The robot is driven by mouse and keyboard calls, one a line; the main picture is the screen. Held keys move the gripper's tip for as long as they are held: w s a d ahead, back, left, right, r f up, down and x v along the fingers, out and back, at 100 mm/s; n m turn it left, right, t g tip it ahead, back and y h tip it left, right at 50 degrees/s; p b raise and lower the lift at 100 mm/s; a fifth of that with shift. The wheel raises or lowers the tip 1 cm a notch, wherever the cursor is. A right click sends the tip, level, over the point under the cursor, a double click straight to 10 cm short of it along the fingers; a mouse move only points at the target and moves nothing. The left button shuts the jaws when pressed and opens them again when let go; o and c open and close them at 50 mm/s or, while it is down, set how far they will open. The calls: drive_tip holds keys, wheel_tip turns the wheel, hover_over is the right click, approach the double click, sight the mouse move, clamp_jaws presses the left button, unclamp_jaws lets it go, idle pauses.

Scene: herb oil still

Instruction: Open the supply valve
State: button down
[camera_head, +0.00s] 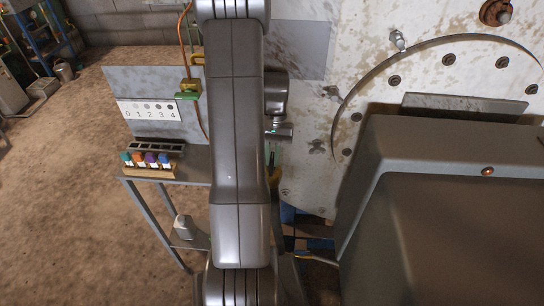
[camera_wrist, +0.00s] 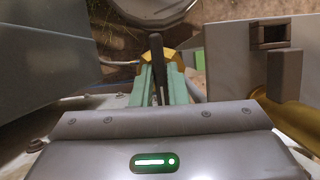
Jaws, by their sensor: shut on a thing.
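In the wrist view, my gripper (camera_wrist: 162,80) has pale green fingers shut on a dark, narrow lever (camera_wrist: 157,52). The lever stands up between the fingers and points away from the gripper body. I take the lever to be the supply valve's handle; no label shows. How far it is turned cannot be told.
In the wrist view, a grey block with a dark bar (camera_wrist: 284,72) and a brass pipe (camera_wrist: 297,120) are close on the right. In the head view, a table (camera_head: 195,165) holds colored vials (camera_head: 150,160); a large grey housing (camera_head: 450,210) stands right. Floor at left is open.

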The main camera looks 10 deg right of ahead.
sight(272, 159)
drive_tip(key=c, duration=1.5)
unclamp_jaws()
drive_tip(key=shift+o, duration=0.2)
wheel_tip(272, 159, up, 10)
drive_tip(key=shift+b, duration=0.3)
